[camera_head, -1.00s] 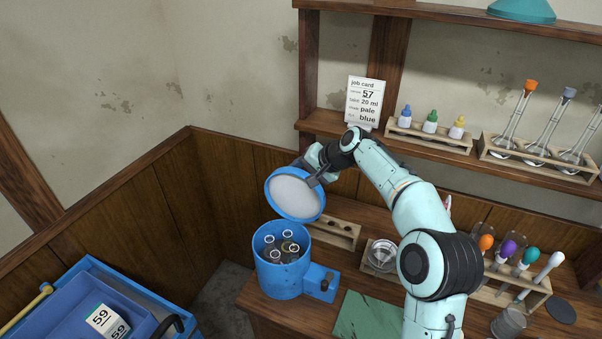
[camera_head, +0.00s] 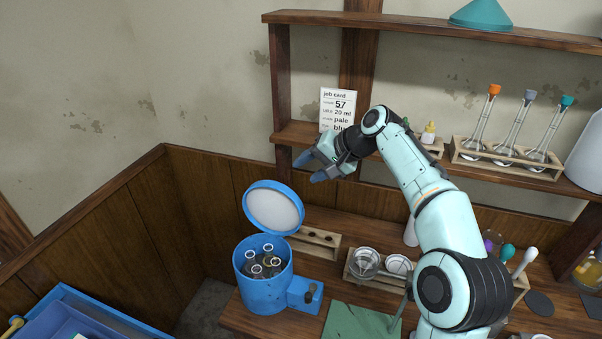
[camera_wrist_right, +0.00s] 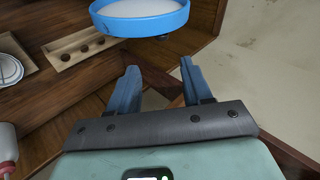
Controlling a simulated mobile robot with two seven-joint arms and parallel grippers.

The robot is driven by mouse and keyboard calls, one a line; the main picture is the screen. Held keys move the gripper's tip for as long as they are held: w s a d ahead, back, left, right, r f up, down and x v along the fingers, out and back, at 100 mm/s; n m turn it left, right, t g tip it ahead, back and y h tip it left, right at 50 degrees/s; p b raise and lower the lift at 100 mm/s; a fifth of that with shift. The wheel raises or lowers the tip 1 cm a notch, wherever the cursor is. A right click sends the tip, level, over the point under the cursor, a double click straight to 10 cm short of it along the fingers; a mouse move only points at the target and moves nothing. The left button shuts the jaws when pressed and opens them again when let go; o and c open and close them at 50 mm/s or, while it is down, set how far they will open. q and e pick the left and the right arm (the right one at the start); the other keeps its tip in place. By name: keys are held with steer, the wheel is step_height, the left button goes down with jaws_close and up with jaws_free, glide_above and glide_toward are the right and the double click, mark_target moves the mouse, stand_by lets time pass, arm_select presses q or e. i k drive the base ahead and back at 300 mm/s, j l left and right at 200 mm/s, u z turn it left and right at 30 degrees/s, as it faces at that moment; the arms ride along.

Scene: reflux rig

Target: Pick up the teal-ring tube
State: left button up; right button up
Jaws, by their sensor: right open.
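Several glass tubes (camera_head: 268,248) stand inside the round blue pot (camera_head: 262,292). Their rims look pale, and I cannot tell which one has a teal ring. The pot's blue lid (camera_head: 273,207), with a pale inner face, stands tilted open behind the tubes. In the right wrist view the lid (camera_wrist_right: 140,22) lies beyond my fingers. My right gripper (camera_head: 310,168) is open and empty, above and right of the lid, apart from it. Its two blue fingers also show spread in the right wrist view (camera_wrist_right: 160,68). My left gripper is not in view.
A wooden block with holes (camera_head: 316,243) stands behind the pot. A green mat (camera_head: 360,325) lies to its right. The shelf holds a job card (camera_head: 338,110) and a rack of stoppered flasks (camera_head: 505,158). A blue tray (camera_head: 75,318) is at lower left.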

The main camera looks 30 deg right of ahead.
mark_target(268, 247)
steer(key=k+j, duration=0.85)
